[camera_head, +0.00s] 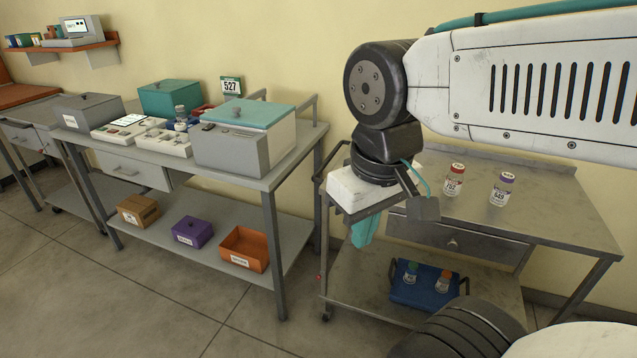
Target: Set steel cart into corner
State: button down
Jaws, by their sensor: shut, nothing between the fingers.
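The steel cart (570,222) stands at the right against the yellow wall, with a worn top, a drawer (455,244), a lower shelf (352,285) and a caster showing at its front left foot. A red-capped jar (453,182) and a purple-capped jar (502,190) stand upright on its top. My gripper (361,234) points down with teal fingers, shut and empty, at the cart's left end. It overlaps the cart's dark end rail in the picture; I cannot tell whether they touch. My arm hides part of the cart's top. No room corner shows clearly near the cart.
A blue tray (428,300) with two small bottles is on the cart's lower shelf. A long bench (313,140) with boxes and equipment stands close at the cart's left, with a narrow gap between. The tiled floor (150,285) in front is clear.

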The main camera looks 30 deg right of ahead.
aim_at(547, 206)
jog(key=z, duration=0.5)
jog(key=k, duration=1.2)
jog(key=u, duration=0.05)
jog(key=i, duration=0.4)
jog(key=u, duration=0.9)
jog(key=i, duration=1.35)
jog(key=z, duration=0.9)
jog(key=i, duration=0.8)
jog(key=z, duration=0.9)
